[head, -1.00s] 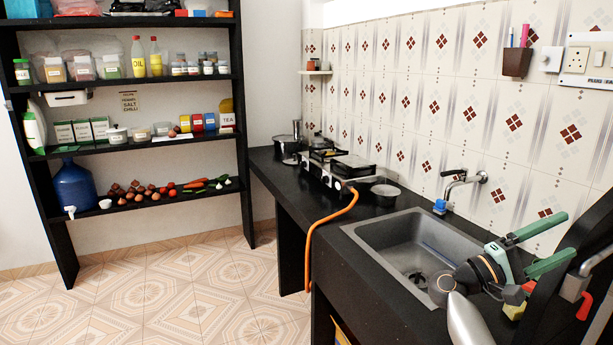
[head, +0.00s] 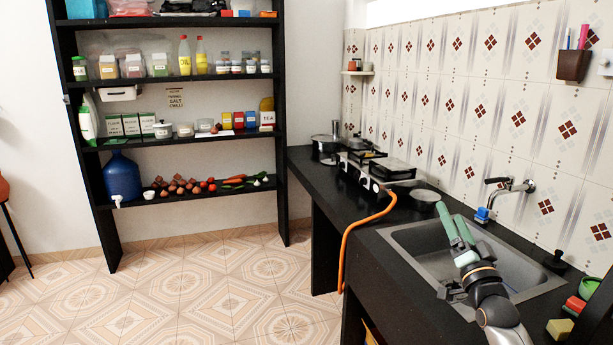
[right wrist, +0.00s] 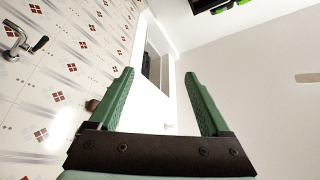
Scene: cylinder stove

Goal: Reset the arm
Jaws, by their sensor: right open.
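My right gripper (head: 450,204) is over the sink (head: 405,240) in the head view, with its green fingers pointing up and away toward the stove. In the right wrist view its two fingers (right wrist: 159,74) are wide apart, with nothing between them. My left gripper is not in view. The silver and black arm link of my right arm shows below the gripper and hides part of the sink.
The faucet (head: 510,187) is on the tiled wall right of the gripper. The gas stove (head: 375,172) with an orange hose (head: 358,222) stands farther along the black counter. A tall shelf (head: 190,143) with jars and vegetables is at the left. The floor (head: 200,285) between is clear.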

